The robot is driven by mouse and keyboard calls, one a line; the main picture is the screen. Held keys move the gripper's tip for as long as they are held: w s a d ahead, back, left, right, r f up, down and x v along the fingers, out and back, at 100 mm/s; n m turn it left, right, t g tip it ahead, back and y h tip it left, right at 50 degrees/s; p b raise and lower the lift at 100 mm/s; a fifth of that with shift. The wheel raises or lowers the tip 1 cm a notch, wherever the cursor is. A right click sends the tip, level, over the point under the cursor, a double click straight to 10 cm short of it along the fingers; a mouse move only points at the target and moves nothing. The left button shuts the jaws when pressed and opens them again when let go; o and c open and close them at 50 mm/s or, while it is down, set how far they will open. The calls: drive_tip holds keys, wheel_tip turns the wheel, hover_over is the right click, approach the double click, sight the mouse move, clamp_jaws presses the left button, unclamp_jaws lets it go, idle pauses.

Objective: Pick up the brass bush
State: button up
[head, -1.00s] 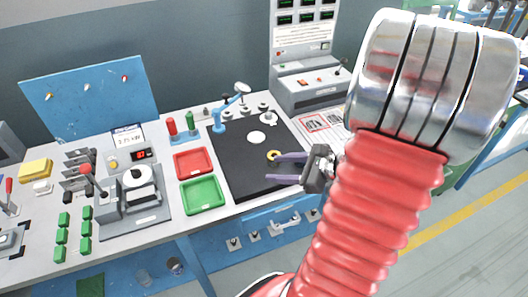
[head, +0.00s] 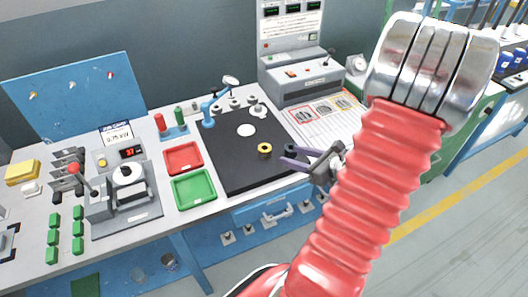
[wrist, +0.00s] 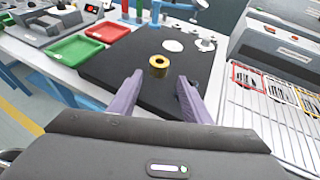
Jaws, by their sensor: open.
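The brass bush (head: 265,150) is a small yellow ring standing on the black mat (head: 231,177), near the mat's right side. The wrist view also shows both fingers of my gripper (wrist: 159,80) open.
A red tray (head: 184,160) and a green tray (head: 194,190) lie left of the mat. A blue magnifier stand (head: 209,110) rises behind. Printed sheets (head: 322,118) lie to the right.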

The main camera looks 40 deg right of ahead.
sight(268, 150)
drive_tip(key=shift+x, duration=3.4)
drive_tip(key=shift+w, duration=0.1)
drive_tip(key=shift+x, duration=2.5)
drive_tip(key=shift+a+f, duration=0.1)
drive_tip(key=c, duration=1)
wheel_tip(268, 150, up, 10)
